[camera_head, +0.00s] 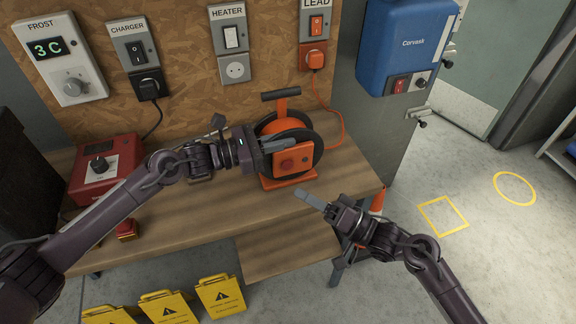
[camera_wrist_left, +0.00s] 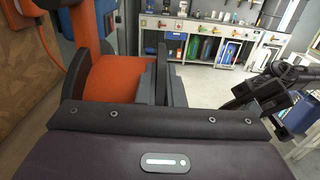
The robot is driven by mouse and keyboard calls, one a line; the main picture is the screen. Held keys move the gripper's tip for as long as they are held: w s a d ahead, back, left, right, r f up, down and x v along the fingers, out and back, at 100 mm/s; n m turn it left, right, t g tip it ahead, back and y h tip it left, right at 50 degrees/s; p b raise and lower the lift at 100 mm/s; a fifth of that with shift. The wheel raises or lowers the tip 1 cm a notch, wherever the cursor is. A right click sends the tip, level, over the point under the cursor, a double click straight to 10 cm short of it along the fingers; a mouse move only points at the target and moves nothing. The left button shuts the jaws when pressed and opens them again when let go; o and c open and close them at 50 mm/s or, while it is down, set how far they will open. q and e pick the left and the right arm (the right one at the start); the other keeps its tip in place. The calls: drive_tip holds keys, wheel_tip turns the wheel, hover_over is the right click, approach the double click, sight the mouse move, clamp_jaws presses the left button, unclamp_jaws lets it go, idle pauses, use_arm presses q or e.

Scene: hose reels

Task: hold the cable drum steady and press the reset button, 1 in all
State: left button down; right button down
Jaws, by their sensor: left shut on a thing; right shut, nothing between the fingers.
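The cable drum (camera_head: 300,128) is an orange and black reel with a black top handle, standing on an orange base on the wooden bench. A round red button (camera_head: 287,164) sits on the orange front box of the drum; I take it as the reset button. My left gripper (camera_head: 283,145) is shut on the cable drum at its front, just above the button. The left wrist view shows the drum's orange body (camera_wrist_left: 112,78) against the fingers; the exact grip is partly hidden. My right gripper (camera_head: 312,200) is shut and empty, below and right of the button, apart from the drum.
An orange cable (camera_head: 340,118) runs from the drum to the LEAD socket (camera_head: 314,57). A red box with a knob (camera_head: 104,172) stands on the bench (camera_head: 190,215) at left, near a small red button (camera_head: 127,230). A blue Corvosk box (camera_head: 400,45) hangs at right.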

use_arm(q)
drive_tip(key=shift+s, duration=0.1)
drive_tip(key=c, duration=1.5)
unclamp_jaws()
